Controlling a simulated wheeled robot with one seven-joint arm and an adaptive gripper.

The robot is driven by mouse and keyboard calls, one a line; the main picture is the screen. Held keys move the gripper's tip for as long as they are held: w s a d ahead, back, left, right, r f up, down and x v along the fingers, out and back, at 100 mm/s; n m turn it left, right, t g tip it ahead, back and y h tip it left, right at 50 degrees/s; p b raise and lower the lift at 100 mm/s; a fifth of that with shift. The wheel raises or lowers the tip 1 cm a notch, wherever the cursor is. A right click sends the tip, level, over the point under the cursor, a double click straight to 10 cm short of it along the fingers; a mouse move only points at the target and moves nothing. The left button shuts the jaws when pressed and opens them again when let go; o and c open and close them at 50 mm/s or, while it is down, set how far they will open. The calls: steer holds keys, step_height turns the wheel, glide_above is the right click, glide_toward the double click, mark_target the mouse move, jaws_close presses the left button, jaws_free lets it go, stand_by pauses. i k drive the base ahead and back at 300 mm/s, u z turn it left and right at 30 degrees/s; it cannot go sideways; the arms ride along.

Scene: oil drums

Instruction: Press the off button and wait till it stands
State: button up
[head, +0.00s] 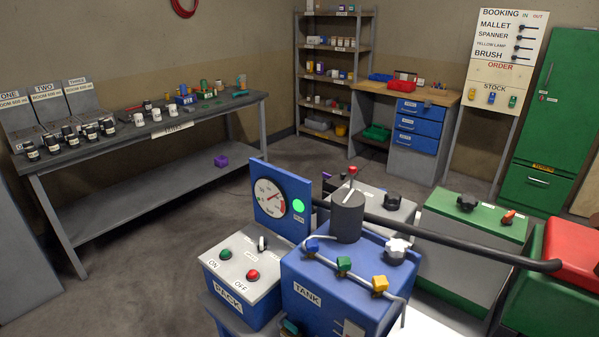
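The red off button (252,275) sits on the sloped grey top of the blue box marked PACK (228,298), beside the label OFF. The green on button (225,254) is to its upper left, and a small black-and-white switch (262,243) is behind. A round gauge (269,198) on a blue panel stands behind the box; its needle is too small to read exactly. A green lamp (298,207) beside the gauge looks lit. My gripper is not in view, and nothing covers the off button.
The blue tank (312,278) with several coloured valves stands right of the box. A long dark bar (450,236) crosses behind it towards a red-topped unit (575,250). A bench (150,135) with jars is at left. Open floor (130,285) lies left of the box.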

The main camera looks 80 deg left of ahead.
mark_target(252, 275)
steer(key=k, duration=0.55)
steer(key=u, duration=4.1)
steer(key=k, duration=0.85)
steer(key=z, duration=1.1)
